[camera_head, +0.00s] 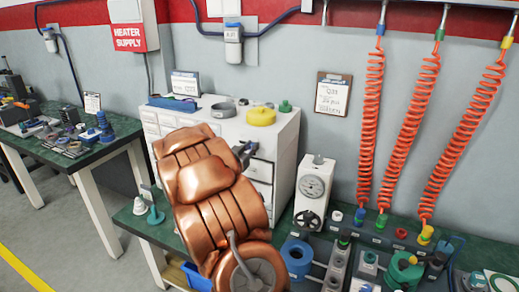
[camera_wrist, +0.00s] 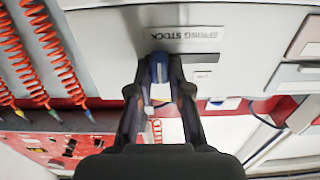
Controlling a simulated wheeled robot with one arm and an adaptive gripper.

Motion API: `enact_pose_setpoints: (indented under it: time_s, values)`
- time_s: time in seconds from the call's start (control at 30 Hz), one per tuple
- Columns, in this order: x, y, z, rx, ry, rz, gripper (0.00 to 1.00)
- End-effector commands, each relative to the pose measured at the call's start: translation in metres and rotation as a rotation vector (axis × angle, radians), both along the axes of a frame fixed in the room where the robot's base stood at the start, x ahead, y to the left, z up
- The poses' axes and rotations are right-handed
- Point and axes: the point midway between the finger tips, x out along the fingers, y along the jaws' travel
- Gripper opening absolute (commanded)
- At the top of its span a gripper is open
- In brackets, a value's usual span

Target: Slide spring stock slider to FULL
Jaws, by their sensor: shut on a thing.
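A blue slider knob (camera_wrist: 158,68) sits just below the label, between my gripper's fingertips (camera_wrist: 159,80). My gripper is shut on this knob. In the head view my gripper (camera_head: 244,152) is at the front of the white drawer cabinet (camera_head: 285,145), partly hidden by my arm. The knob itself cannot be made out there. A small pale tag (camera_wrist: 203,74) lies beside the knob. I cannot read a FULL mark.
A yellow round part (camera_head: 261,116) and a green part (camera_head: 285,106) stand on the cabinet top. A white dial gauge (camera_head: 313,188) stands right of the cabinet. Orange coiled hoses (camera_head: 371,120) hang at the right. The bench below holds several fittings.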

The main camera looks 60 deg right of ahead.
Motion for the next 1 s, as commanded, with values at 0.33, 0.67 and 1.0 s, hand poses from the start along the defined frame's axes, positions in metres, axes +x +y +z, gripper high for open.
enact_pose_setpoints:
  time_s: [0.33,0.67,1.0]
  values:
    - [0.0027,0.0078,0.0007,0.0,-0.002,0.017,0.0]
    - [0.0024,0.0074,0.0004,0.0,-0.002,0.016,0.43]
    - [0.0042,0.01,0.0006,0.0,-0.002,0.02,0.44]
